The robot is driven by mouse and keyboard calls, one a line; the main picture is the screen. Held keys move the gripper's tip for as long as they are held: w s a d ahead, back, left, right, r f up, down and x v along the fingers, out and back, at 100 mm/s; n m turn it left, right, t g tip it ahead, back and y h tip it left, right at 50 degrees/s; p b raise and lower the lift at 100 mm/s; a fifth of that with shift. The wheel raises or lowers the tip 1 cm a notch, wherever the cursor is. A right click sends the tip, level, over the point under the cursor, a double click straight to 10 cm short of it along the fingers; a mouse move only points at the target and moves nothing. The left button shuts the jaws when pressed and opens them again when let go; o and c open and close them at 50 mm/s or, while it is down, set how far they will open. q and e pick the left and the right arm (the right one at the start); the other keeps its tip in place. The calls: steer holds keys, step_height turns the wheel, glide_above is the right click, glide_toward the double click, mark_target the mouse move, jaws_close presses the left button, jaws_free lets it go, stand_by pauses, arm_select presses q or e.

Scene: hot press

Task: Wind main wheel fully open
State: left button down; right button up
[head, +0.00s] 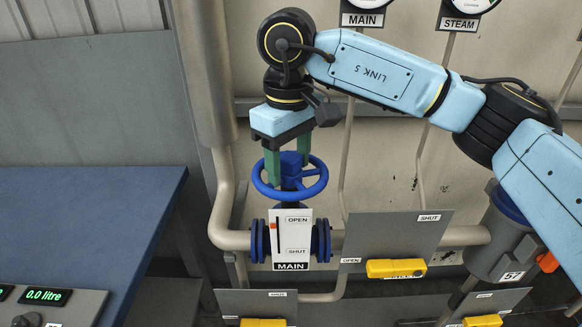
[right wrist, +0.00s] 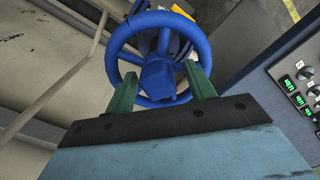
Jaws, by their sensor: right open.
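The blue main wheel (head: 318,183) lies roughly level on top of its valve, above a white plate marked MAIN (head: 291,245). The plate reads OPEN at the top and SHUT below. A small orange mark (head: 271,227) shows at its left, near the OPEN end. My right gripper (head: 288,168) points down at the wheel from above. Its green fingers are apart, one on each side of the hub. In the right wrist view the gripper (right wrist: 161,72) straddles the blue hub (right wrist: 157,78); I cannot tell whether the fingers touch it. My left gripper is out of view.
Yellow handles (head: 396,268) sit below and right of the wheel, by a grey plate (head: 398,236). A horizontal pipe (head: 463,236) runs through the valve. A blue-topped bench (head: 95,225) with a litre display (head: 45,296) stands at the left. Gauges marked MAIN and STEAM are above.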

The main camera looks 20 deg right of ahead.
steer(key=m, duration=0.4)
steer(key=shift+f, duration=0.1)
steer(key=m, duration=0.4)
steer(key=shift+a, duration=0.1)
steer(key=m, duration=0.9)
steer(key=shift+a, duration=0.1)
steer(key=m, duration=0.4)
steer(key=shift+p, duration=0.3)
steer(key=m, duration=1.2)
steer(key=shift+c, duration=0.4)
